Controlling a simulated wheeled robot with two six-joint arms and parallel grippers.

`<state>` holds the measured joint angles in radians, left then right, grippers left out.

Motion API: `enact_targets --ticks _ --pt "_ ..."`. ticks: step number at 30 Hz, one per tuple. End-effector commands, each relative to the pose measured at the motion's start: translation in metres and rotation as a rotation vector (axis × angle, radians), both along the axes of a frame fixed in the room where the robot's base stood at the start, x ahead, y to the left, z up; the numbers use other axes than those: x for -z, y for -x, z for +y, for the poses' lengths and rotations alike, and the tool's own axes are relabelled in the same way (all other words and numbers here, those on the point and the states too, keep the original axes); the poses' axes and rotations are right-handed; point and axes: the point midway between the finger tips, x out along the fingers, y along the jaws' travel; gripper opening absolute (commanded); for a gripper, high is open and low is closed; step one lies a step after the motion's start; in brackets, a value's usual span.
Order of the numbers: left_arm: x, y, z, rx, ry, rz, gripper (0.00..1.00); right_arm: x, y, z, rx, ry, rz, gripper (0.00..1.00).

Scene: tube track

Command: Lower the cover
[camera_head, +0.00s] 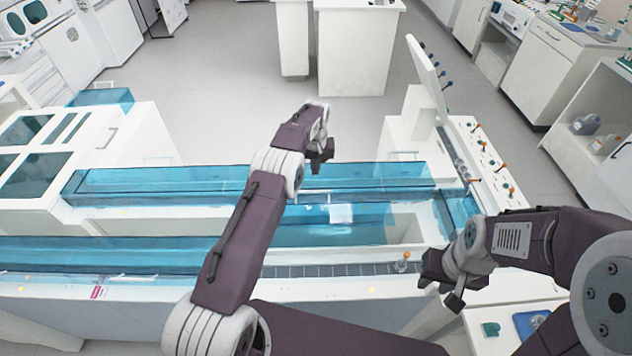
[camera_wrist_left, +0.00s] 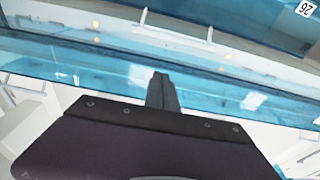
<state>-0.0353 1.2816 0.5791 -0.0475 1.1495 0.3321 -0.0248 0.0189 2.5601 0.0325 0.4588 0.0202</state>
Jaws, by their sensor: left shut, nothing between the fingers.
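Clear blue cover panels lie along the long white tube track. The far one (camera_head: 200,178) runs across the middle of the head view, behind my left forearm. The near one (camera_head: 120,250) runs along the front left. In the left wrist view a blue panel (camera_wrist_left: 60,55) crosses the frame, with a thin white handle (camera_wrist_left: 178,36) near it. My left gripper (camera_head: 318,165) is shut and empty over the far panel; its dark fingers (camera_wrist_left: 162,92) show together in the wrist view. My right gripper (camera_head: 440,287) is beside the track's right end; its finger gap is unclear.
A small orange-topped peg (camera_head: 403,262) stands on the track close to my right gripper. A raised white panel (camera_head: 428,80) and several orange-topped knobs (camera_head: 490,165) are at the right end. Open floor (camera_head: 230,80) lies beyond the track.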

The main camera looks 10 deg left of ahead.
Motion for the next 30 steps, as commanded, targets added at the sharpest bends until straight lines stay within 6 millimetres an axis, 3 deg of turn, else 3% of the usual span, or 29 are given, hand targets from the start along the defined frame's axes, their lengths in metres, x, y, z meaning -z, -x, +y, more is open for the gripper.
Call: enact_targets --ticks 4,10,12,22,30 --pt "0.025 -0.003 0.001 0.000 0.000 0.001 0.00 -0.007 0.000 0.000 0.000 0.000 0.000 0.32" --pt "0.054 -0.007 0.002 -0.001 0.001 -0.002 0.00 0.014 0.000 0.000 0.000 0.000 0.000 0.32" --pt "0.043 -0.006 0.001 0.000 0.000 -0.001 0.00 0.000 0.000 0.000 0.000 0.000 0.001 0.32" --pt "0.037 0.011 -0.003 0.001 -0.001 0.002 0.00 -0.034 0.000 0.000 0.000 0.000 0.000 0.32" --pt "0.038 0.028 -0.008 0.001 0.000 0.000 0.00 -0.049 0.000 0.000 0.000 0.000 0.000 0.32"
